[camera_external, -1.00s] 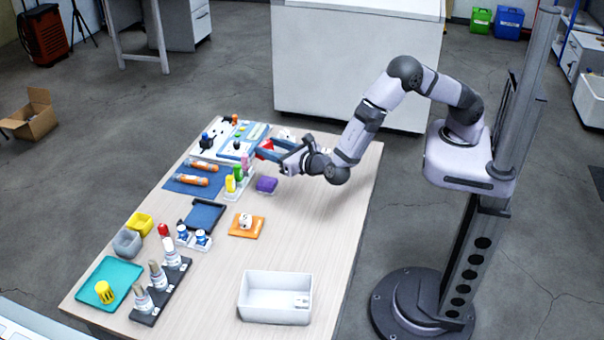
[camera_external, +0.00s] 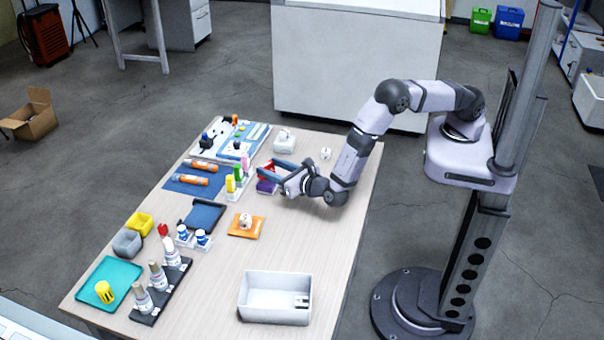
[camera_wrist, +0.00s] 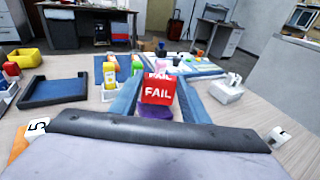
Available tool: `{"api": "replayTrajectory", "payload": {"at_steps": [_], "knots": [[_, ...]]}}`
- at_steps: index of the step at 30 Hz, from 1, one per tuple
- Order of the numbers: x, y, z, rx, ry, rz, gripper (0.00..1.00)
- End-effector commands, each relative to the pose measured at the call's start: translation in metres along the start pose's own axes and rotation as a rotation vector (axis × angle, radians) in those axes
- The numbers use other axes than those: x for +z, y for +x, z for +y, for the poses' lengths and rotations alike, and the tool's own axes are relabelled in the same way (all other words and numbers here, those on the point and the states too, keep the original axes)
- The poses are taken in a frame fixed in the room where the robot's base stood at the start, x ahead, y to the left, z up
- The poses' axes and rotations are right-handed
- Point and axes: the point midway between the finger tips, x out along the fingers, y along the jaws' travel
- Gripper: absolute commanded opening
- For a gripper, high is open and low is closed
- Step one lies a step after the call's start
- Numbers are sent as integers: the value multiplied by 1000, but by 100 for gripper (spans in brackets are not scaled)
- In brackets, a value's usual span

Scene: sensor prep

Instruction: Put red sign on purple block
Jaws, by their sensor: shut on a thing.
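The red sign (camera_wrist: 158,92), marked "FAIL" in white, sits between the two fingers of my gripper (camera_external: 270,172). My gripper is shut on it. The red of the sign also shows in the external view (camera_external: 267,173). The purple block (camera_wrist: 157,111) shows just below the sign in the wrist view, partly hidden by it. I cannot tell whether the sign touches the block.
A white holder with yellow, green and pink bottles (camera_external: 231,184) stands close left of the block. A white box (camera_external: 284,142) and a small white cube (camera_external: 326,153) are behind. An orange mat (camera_external: 243,233) with a white cube lies in front.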

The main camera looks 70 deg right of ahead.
Motion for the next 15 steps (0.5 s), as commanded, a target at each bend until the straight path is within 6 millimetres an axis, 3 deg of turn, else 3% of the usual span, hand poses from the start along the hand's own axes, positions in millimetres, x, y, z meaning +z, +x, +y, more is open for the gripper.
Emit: {"api": "replayTrajectory", "payload": {"at_steps": [6, 15], "knots": [[-19, 3, 0, 0, 1, -1, 20], [-21, 3, 0, 0, 1, -1, 20]]}}
